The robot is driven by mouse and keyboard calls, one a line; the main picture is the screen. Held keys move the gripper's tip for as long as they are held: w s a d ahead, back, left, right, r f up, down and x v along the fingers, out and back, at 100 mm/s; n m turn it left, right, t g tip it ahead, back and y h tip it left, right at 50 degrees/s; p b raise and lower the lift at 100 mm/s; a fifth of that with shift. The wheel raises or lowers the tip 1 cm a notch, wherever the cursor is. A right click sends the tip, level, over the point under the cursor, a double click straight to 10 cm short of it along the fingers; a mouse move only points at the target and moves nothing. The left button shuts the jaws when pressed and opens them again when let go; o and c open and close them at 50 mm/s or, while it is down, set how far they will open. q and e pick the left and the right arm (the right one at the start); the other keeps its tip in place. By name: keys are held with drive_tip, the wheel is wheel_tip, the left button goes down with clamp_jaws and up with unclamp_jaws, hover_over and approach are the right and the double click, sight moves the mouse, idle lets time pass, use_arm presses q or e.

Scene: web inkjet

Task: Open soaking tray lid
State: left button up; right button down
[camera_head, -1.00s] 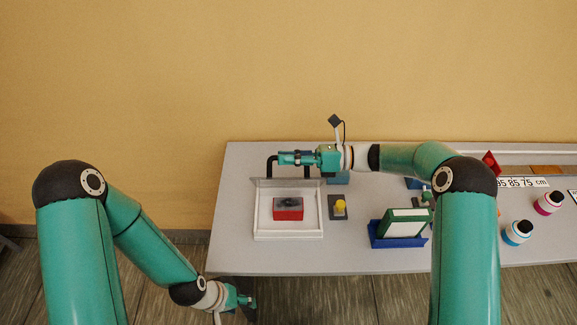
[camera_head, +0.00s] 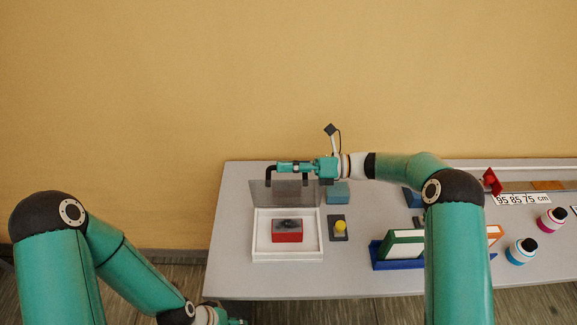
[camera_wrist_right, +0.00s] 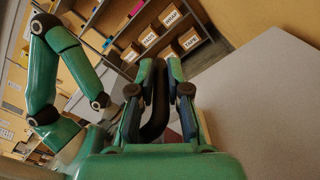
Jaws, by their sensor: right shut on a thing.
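The soaking tray (camera_head: 257,228) is a white open box on the grey table, with a red block (camera_head: 287,236) with a dark top inside. Its grey see-through lid (camera_head: 262,194) stands raised along the tray's back edge. My right gripper (camera_head: 282,167) is at the top of the lid, shut on the black lid handle (camera_head: 269,178). The dark handle (camera_wrist_right: 157,110) also shows between the fingers in the right wrist view. My left gripper (camera_head: 236,321) is low at the bottom edge, in front of the table, mostly cut off.
A yellow button on a dark base (camera_head: 339,229) stands right of the tray. A blue holder (camera_head: 398,263) with green and orange upright pieces and several bottles (camera_head: 521,251) are farther right. A blue block (camera_head: 337,192) sits behind the button.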

drive_tip(key=c, duration=1.2)
unclamp_jaws()
drive_tip(key=shift+f, duration=0.45)
drive_tip(key=shift+d, duration=0.15)
drive_tip(key=shift+d, duration=0.25)
drive_tip(key=d, duration=1.1)
drive_tip(key=shift+s+d+r, duration=0.1)
drive_tip(key=shift+s+d, duration=0.05)
drive_tip(key=shift+s, duration=0.2)
